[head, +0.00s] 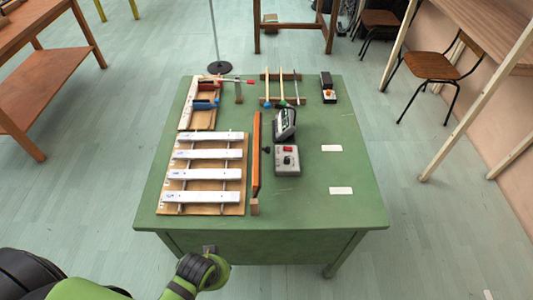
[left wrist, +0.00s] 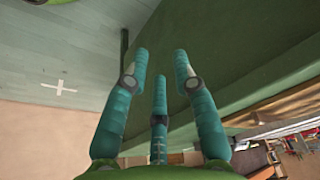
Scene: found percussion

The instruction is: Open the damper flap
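A long, narrow orange-brown board (head: 256,150) stands on edge on the green table (head: 310,215), just right of the white metal bars (head: 202,174). It may be the damper flap; I see no other clear candidate. A small wooden block (head: 254,206) sits at its near end. In the head view my left arm is low at the table's front edge, and its fingers are hidden there. In the left wrist view my left gripper (left wrist: 160,66) has its teal fingers apart with nothing between them, facing a green surface. My right gripper is in neither view.
A grey box with a red button (head: 287,160) and a dark metered device (head: 285,123) stand right of the board. Clamps with blue and red handles (head: 206,98) lie behind the bars. The table's right side is mostly clear, with two white labels.

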